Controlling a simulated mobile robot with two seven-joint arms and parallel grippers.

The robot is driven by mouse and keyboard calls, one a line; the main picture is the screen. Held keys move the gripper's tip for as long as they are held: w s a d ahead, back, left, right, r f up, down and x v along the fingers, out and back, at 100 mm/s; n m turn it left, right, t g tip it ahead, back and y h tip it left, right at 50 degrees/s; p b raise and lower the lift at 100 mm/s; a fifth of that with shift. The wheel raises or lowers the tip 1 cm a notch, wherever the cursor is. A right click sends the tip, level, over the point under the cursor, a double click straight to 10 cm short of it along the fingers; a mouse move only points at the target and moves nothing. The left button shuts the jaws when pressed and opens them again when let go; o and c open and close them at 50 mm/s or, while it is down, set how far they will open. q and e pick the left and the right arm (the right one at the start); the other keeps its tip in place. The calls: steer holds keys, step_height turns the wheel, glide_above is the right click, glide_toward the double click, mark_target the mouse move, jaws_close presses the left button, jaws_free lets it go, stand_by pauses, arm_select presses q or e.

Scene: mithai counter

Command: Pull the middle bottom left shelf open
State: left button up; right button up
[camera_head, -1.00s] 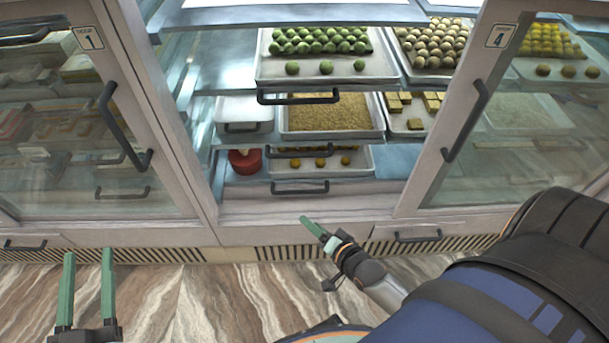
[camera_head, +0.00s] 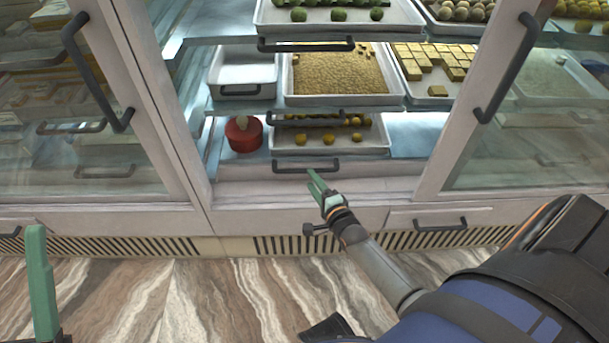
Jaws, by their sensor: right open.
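The middle of the counter has stacked shelves. The bottom shelf (camera_head: 235,171) has a dark bar handle (camera_head: 305,165) on its front edge and bears a tray of small yellow sweets (camera_head: 330,149) and a red round container (camera_head: 243,134). My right gripper (camera_head: 313,180) has green fingers and is open. Its tips are just below the handle in the picture; I cannot tell whether they touch it. The fingers overlap in this view. My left gripper (camera_head: 42,290) is at the bottom left, away from the shelves, with one green finger clearly seen.
Framed glass panels with dark handles stand left (camera_head: 90,70) and right (camera_head: 505,75) of the open middle. Above are another handle (camera_head: 305,119), a tray of crumbly sweets (camera_head: 338,78) and an empty white tray (camera_head: 243,70). A low drawer handle (camera_head: 440,224) is at the right. The floor is clear.

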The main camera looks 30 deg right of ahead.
mark_target(305, 169)
steer(key=b+x, duration=0.2)
steer(key=x, duration=0.2)
steer(key=shift+w+f, duration=0.2)
steer(key=shift+w, duration=0.15)
steer(key=shift+x, duration=0.75)
arm_select(q)
steer(key=f, duration=0.3)
steer(key=shift+w+d+f, duration=0.1)
steer(key=shift+d+f, duration=0.15)
steer(key=shift+f, duration=0.05)
arm_select(e)
steer(key=shift+r, duration=0.15)
jaws_close()
